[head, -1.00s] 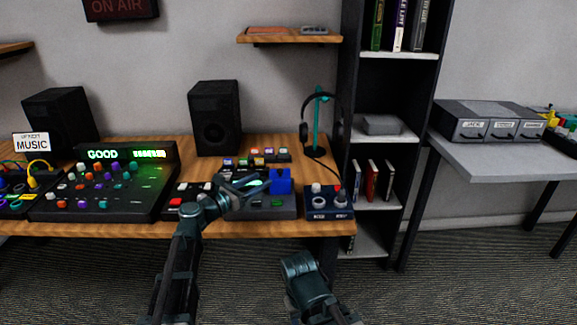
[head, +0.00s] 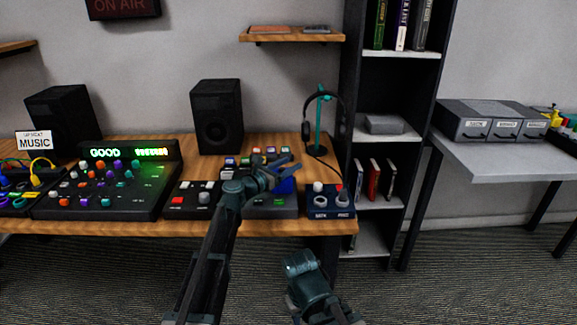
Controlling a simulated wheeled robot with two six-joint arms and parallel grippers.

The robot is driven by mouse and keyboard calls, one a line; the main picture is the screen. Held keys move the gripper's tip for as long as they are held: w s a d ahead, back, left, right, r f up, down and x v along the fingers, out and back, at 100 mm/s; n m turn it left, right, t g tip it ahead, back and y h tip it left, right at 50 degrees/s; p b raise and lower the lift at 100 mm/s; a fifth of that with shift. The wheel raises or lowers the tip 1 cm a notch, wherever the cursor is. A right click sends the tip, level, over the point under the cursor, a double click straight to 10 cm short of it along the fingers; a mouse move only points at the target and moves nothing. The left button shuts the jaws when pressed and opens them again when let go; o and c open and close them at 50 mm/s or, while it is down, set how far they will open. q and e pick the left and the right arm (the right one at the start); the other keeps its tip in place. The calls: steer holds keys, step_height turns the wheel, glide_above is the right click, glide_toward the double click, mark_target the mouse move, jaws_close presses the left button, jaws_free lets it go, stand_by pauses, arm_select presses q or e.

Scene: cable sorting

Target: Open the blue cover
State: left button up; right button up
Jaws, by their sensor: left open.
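The blue cover (head: 287,187) sits on the dark control box (head: 281,210) near the front of the wooden desk, in the head view. My left gripper (head: 291,168) is open, and its fingers point right and away, across the top of the cover. The gripper hides the cover's upper and left parts, so I cannot tell whether they touch or how far the cover is tilted. A green button (head: 279,202) shows on the box in front of the cover. My right arm shows low in the middle, with no gripper fingers visible.
A dark blue knob box (head: 331,208) stands just right of the control box. A headphone stand (head: 319,125) is behind it. A mixer (head: 110,190) and a speaker (head: 218,117) stand to the left. Black shelving (head: 400,150) rises right of the desk.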

arm_select(q)
jaws_close()
stand_by(1.4)
